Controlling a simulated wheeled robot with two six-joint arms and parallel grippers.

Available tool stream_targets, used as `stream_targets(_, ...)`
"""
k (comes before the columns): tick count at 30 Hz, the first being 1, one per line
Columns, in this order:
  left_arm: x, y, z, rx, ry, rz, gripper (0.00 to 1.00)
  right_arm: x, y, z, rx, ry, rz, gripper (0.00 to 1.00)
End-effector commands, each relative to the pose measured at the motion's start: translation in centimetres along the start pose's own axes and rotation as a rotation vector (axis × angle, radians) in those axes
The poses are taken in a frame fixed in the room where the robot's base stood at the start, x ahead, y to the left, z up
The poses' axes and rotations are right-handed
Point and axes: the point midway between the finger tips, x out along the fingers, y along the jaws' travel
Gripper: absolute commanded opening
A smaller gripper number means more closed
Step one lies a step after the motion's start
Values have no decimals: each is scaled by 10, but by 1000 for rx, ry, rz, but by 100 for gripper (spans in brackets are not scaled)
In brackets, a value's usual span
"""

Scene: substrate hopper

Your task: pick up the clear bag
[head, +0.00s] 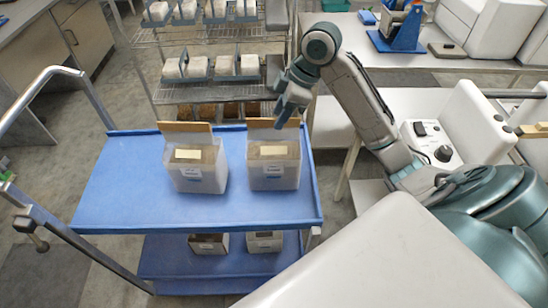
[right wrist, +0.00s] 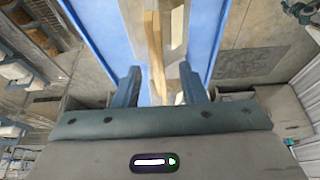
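Two similar clear, box-shaped bags stand upright on the blue cart top (head: 130,190). Each has a pale label and a brown strip along its back edge. One is the left bag (head: 197,181); the other is the right bag (head: 274,178). My right gripper (head: 284,118) is just above the back edge of the right bag. In the right wrist view its two fingers (right wrist: 159,88) are apart, with a brown strip (right wrist: 154,45) between them. I cannot tell whether they touch it. My left gripper is not in view.
The cart's lower shelf holds smaller boxes (head: 208,244). A wire rack (head: 215,90) with several white-filled containers stands behind the cart. A white bench with a device (head: 434,140) is at the right. The cart's metal handle (head: 45,80) is at the left. The cart top's left part is clear.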

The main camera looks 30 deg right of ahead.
Motion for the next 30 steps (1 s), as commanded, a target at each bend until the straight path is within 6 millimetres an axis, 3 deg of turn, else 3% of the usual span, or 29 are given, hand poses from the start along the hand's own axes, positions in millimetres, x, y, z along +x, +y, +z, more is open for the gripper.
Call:
stream_targets(11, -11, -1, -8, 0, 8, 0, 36, 46, -2, 2, 1, 1, -3, 38)
stream_targets(30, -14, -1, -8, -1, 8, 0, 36, 51, -2, 3, 2, 0, -2, 38)
